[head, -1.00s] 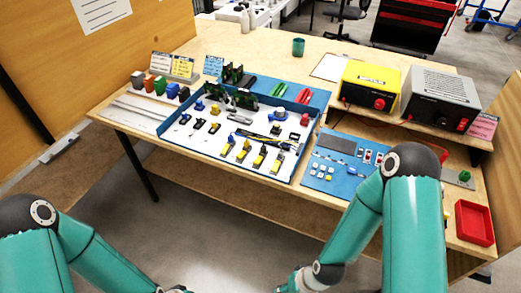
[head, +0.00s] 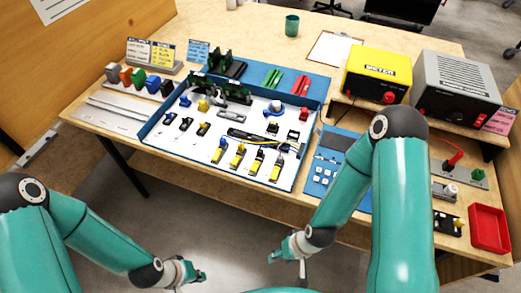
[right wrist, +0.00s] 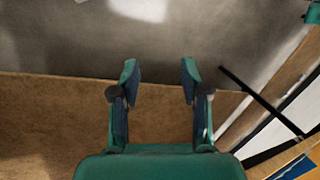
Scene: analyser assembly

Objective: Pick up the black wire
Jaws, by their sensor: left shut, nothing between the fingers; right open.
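A dark wire (head: 262,135) lies with yellow strands in the blue-rimmed tray (head: 221,175) on the table, in the head view. It is small there, and I cannot clearly separate it from the strands. My left gripper (head: 200,274) is shut and empty, low in front of the table. My right gripper (head: 285,260) is also in front of the table, below the tray's front edge. The right wrist view shows the right gripper (right wrist: 159,78) with its two fingers wide apart and nothing between them. The wire does not show in that view.
The tray holds several small yellow, blue and black parts. A yellow meter (head: 376,74) and a grey power unit (head: 455,90) stand on a shelf at the right. A red bin (head: 490,228) sits at the right edge. Floor lies between my arms and the table.

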